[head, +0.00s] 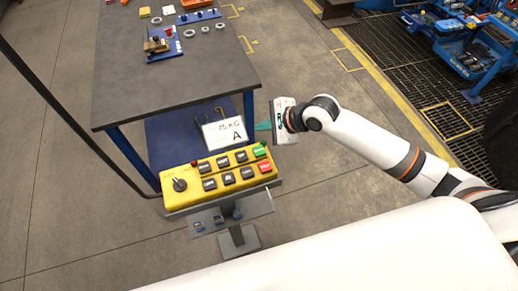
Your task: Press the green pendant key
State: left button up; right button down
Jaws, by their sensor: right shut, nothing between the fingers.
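The yellow pendant (192,196) lies on a grey stand in the lower middle of the head view. It has a black rotary switch at its left end and two rows of mostly black keys. The green key (259,151) is at the right end of the back row, with a red key (265,168) in front of it. My right gripper (262,127) is shut and empty, with its teal fingertips pointing left. In the picture it is just beyond the green key, apart from it; its height above the pendant is hard to tell. My left gripper is out of view.
A dark-topped table (160,85) with blue legs stands beyond, with rings and small fixtures on top. A blue rack (470,58) is at the upper right. The floor right of the table is open.

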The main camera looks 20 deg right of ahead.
jog(key=f, duration=0.2)
jog(key=b, duration=0.6)
send_over(254, 148)
jog(key=s+d, duration=0.2)
jog(key=f, duration=0.5)
jog(key=shift+s, duration=0.2)
jog(key=shift+f, duration=0.9)
jog(key=shift+f, duration=0.1)
jog(key=shift+f+p, duration=0.25)
jog(key=shift+p, duration=0.05)
jog(key=shift+f, duration=0.1)
